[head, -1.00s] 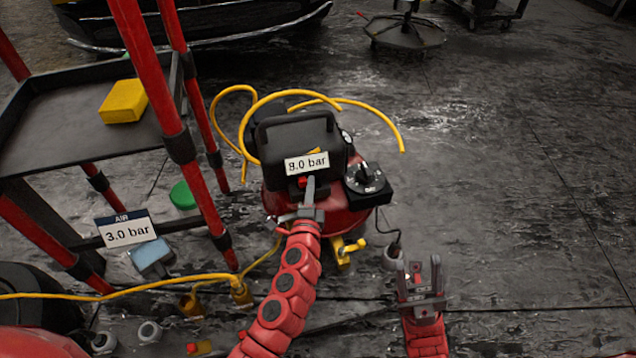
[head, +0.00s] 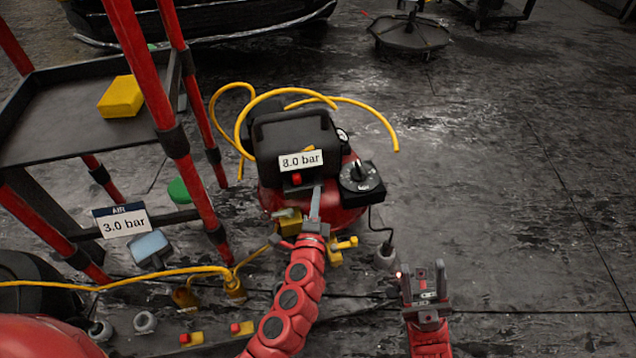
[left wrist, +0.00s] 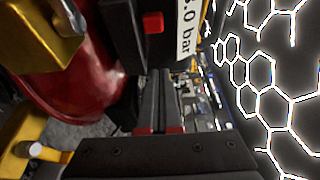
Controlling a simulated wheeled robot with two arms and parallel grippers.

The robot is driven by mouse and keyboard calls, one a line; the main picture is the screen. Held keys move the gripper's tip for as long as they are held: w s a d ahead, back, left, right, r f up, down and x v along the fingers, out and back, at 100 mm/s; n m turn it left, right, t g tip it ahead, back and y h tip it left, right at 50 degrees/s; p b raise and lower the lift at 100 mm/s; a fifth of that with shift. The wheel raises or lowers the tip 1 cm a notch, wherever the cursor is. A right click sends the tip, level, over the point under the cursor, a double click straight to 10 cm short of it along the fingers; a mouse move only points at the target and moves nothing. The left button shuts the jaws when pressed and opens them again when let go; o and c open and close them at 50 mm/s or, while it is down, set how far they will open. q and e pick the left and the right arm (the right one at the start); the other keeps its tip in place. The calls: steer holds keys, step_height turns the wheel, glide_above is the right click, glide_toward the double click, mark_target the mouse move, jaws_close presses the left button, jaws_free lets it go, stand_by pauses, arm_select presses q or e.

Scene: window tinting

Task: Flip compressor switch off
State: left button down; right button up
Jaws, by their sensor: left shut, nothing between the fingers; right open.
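The compressor is a red tank (head: 340,218) with a black housing (head: 300,135) and an "8.0 bar" label (head: 300,160). A small red switch (head: 296,179) sits below the label; it also shows in the left wrist view (left wrist: 153,22). A black box with a round dial (head: 359,174) is on the compressor's right side. My left gripper (head: 317,190) is shut and empty, its tips just right of and below the red switch, seemingly apart from it. Its fingers show in the left wrist view (left wrist: 160,90). My right gripper (head: 424,285) is open and empty, right of the compressor.
A cart with red posts (head: 160,100) stands at left, with a yellow block (head: 121,97) on its shelf and a "3.0 bar" sign (head: 124,222). Yellow hose (head: 140,275) crosses the floor and loops behind the compressor.

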arm_select(q)
steer(key=shift+s, duration=2.2)
